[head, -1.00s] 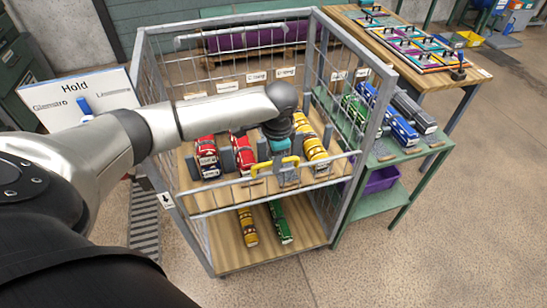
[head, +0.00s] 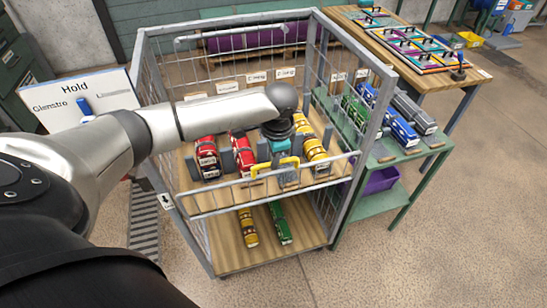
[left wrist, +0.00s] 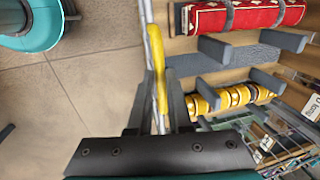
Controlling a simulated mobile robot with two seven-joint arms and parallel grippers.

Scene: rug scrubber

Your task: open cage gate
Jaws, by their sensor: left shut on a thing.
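The cage gate (head: 230,192) is a low wire panel across the front of the metal cage's upper shelf. It stands upright and looks closed. A yellow handle (head: 260,169) is on its top bar; it also shows in the left wrist view (left wrist: 156,52). The exact contact is partly hidden. My right gripper is in neither view.
Red rolls (head: 207,157) and a yellow roll (head: 315,151) lie between grey dividers on the upper shelf. More rolls (head: 280,226) lie on the lower shelf. A green table (head: 402,157) with rolls stands close on the right. The floor in front (head: 370,265) is clear.

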